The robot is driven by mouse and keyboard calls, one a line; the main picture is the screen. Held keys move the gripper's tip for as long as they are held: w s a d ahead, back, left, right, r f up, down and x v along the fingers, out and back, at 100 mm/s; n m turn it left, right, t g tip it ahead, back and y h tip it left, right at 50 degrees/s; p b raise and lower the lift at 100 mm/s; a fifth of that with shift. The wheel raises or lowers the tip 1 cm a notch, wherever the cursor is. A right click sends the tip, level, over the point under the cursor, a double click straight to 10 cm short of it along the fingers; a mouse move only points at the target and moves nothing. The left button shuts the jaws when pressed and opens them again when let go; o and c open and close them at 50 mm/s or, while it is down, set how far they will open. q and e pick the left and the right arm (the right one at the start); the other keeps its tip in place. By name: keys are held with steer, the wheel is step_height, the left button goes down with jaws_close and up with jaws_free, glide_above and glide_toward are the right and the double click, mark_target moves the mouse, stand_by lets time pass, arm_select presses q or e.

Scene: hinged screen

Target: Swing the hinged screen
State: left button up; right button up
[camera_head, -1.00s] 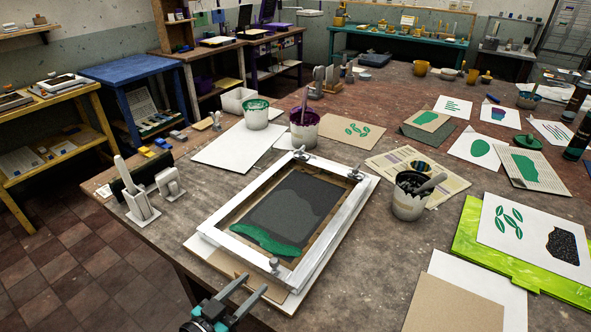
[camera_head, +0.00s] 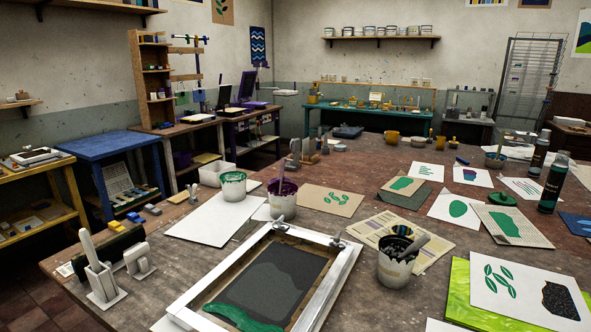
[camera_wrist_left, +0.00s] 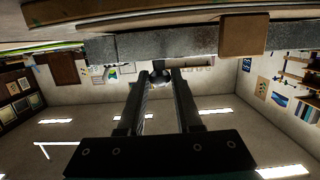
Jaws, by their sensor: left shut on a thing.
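The hinged screen (camera_head: 275,280) has a pale frame, dark mesh and a band of green ink (camera_head: 240,318) along its near part. In the head view it lies flat or nearly so on the table, with its near edge cut off by the picture. Two clamp-like hinges (camera_head: 338,244) sit at its far edge. In the left wrist view my left gripper (camera_wrist_left: 161,78) is shut on a small dark round knob (camera_wrist_left: 161,72) beside the grey frame bar (camera_wrist_left: 190,42). The exact contact is dim. My right gripper is in neither view.
An ink bucket (camera_head: 397,268) stands right of the screen, and a purple-rimmed bucket (camera_head: 282,200) and a green-rimmed one (camera_head: 232,185) behind it. A squeegee holder (camera_head: 102,280) stands left. Prints and a lime-green board (camera_head: 458,290) cover the right side.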

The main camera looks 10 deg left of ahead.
arm_select(q)
steer(key=shift+w+d+r+p, duration=0.1)
steer(key=shift+w+r+p, duration=0.1)
steer(key=shift+r+p, duration=0.65)
steer(key=shift+w+d+r+p, duration=0.1)
steer(key=shift+w+r+p, duration=0.15)
steer(key=shift+r+p, duration=0.6)
steer(key=shift+w+r+p, duration=0.2)
steer(key=shift+r+p, duration=0.35)
steer(key=shift+r, duration=0.55)
jaws_close()
step_height(320, 180, up, 8)
steer(key=w+p, duration=0.2)
steer(key=p, duration=0.6)
steer(key=shift+d+r, duration=0.2)
steer(key=shift+d, duration=0.25)
steer(key=w+r+p, duration=0.2)
steer(key=r, duration=0.5)
steer(key=w+d+r+p, duration=0.1)
steer(key=w+r+p, duration=0.1)
steer(key=r, duration=0.4)
steer(key=shift+d+r+p, duration=0.25)
steer(key=shift+r+p, duration=0.1)
steer(key=shift+p, duration=0.25)
jaws_free()
steer(key=shift+w, duration=0.1)
steer(key=o, duration=0.5)
